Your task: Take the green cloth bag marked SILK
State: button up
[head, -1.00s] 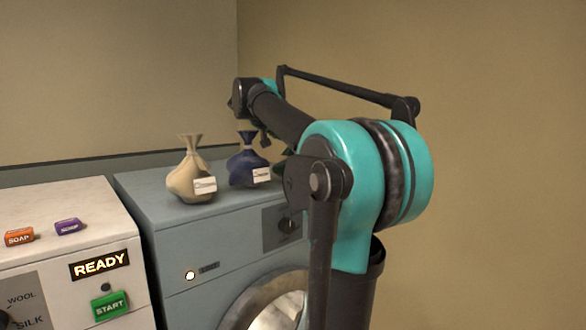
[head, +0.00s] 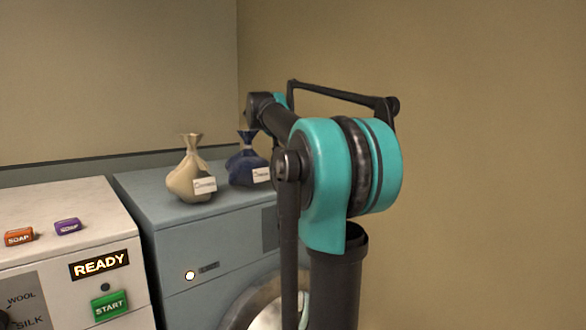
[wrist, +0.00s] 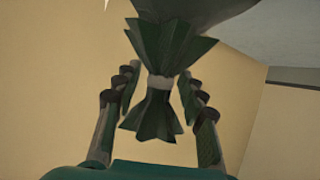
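A green cloth bag (wrist: 158,115) fills the upper middle of the wrist view, with its pleated neck pinched by a pale tie. Its dark body is cut off at the top edge, and no label shows. My gripper (wrist: 160,78) is open, with one jointed finger on each side of the tied neck and a gap visible on both sides. In the head view my arm hides the green bag and my gripper.
A beige bag (head: 191,178) and a dark blue bag (head: 246,170), both with white tags, stand on the blue-grey machine (head: 150,200), left of my arm. A white machine (head: 70,215) with small soap boxes stands further left. A wall is behind.

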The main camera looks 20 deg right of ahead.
grip_shut()
jog(key=shift+r, duration=0.1)
dwell(0.4)
